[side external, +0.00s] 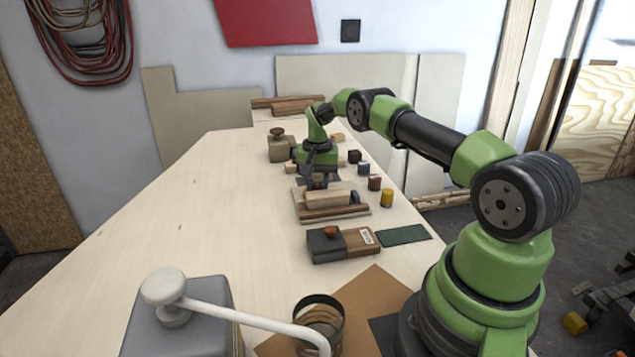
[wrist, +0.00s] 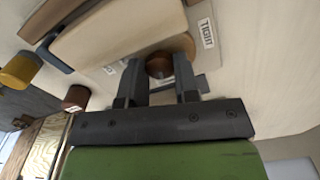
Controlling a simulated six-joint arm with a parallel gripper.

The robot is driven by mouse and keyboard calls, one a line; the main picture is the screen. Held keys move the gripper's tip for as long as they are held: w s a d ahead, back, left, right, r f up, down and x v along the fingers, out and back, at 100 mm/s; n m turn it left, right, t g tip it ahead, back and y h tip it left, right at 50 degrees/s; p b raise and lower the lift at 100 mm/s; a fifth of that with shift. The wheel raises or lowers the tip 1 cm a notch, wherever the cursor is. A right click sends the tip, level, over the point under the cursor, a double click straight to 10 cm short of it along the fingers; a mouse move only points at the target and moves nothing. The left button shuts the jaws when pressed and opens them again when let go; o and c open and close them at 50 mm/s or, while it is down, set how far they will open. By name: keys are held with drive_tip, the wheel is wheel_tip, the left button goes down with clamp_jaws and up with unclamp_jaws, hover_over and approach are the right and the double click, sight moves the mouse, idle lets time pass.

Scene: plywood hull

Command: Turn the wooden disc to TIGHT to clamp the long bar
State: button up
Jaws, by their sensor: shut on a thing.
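The brown wooden disc (wrist: 182,43) sits beside a pale wooden block, with a small white TIGHT label (wrist: 207,33) close by on its upper right. My gripper (wrist: 160,66) is shut on the disc's near part, one dark finger on each side. In the side external view my gripper (side external: 318,182) points down at the far edge of the clamp fixture (side external: 350,209), and the disc is hidden there. A long pale wooden bar (side external: 328,198) lies across the fixture and also shows in the wrist view (wrist: 120,28). Whether the bar is clamped cannot be told.
A yellow cylinder (side external: 386,198) and several small dark blocks stand right of the fixture. A dark-and-brown block (side external: 342,244) lies in front of it. A jar (side external: 320,318) and a grey box with a white handle (side external: 180,315) are nearer. The left tabletop is clear.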

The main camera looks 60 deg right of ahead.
sight(317, 186)
drive_tip(key=n, duration=0.4)
drive_tip(key=shift+n, duration=2.2)
drive_tip(key=shift+w, duration=0.1)
drive_tip(key=o, duration=0.7)
drive_tip(key=shift+c, duration=0.2)
wheel_tip(317, 186, up, 10)
